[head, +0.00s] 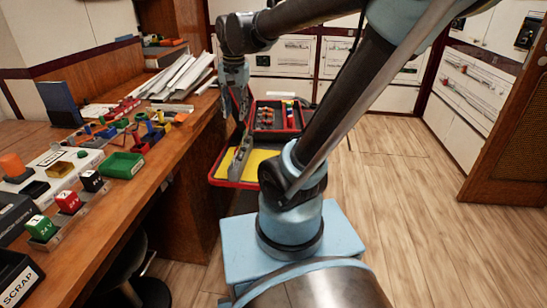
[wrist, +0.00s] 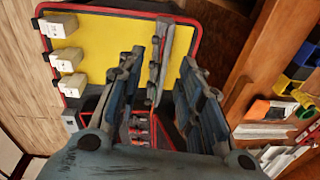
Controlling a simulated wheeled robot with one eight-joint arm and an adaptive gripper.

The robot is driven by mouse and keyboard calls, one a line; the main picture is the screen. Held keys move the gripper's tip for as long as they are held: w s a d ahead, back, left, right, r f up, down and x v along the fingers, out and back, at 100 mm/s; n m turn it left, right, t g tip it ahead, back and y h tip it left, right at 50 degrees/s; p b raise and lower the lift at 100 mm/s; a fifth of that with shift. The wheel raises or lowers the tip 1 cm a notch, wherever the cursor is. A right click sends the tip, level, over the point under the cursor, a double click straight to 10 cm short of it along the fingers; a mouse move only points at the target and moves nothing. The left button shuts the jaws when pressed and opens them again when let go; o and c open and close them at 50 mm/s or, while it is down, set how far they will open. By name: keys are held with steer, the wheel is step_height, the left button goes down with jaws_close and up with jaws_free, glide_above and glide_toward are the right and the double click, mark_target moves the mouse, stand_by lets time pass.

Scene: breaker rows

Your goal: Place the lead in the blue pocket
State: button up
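My gripper (wrist: 162,66) shows in the wrist view with its two fingers well apart, above an open red-rimmed case with a yellow panel (wrist: 110,50). In the head view my gripper (head: 238,92) hangs just left of the case's far part. A grey bar (wrist: 164,45) appears between the fingers, lying along the case's edge; I see no finger touching it. The bar also shows in the head view (head: 240,158). I cannot pick out the lead for certain. The blue pocket is not clear either; small coloured items (head: 289,110) stand in the case's far tray.
A wooden bench (head: 150,175) runs along the left, with a green bin (head: 121,165), coloured blocks and a pile of white strips (head: 183,76). White breakers (wrist: 60,27) sit at the yellow panel's left side. The floor (head: 410,190) at right is clear.

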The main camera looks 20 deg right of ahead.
steer(key=s+d+f+n, duration=0.5)
steer(key=s+d+f, duration=0.5)
steer(key=s+f, duration=0.2)
steer(key=shift+s+f+n+t, duration=0.2)
steer(key=shift+f+n+t, duration=0.05)
steer(key=shift+n+t, duration=0.15)
steer(key=shift+w+f, duration=0.2)
steer(key=shift+w, duration=0.2)
steer(key=shift+a, duration=0.15)
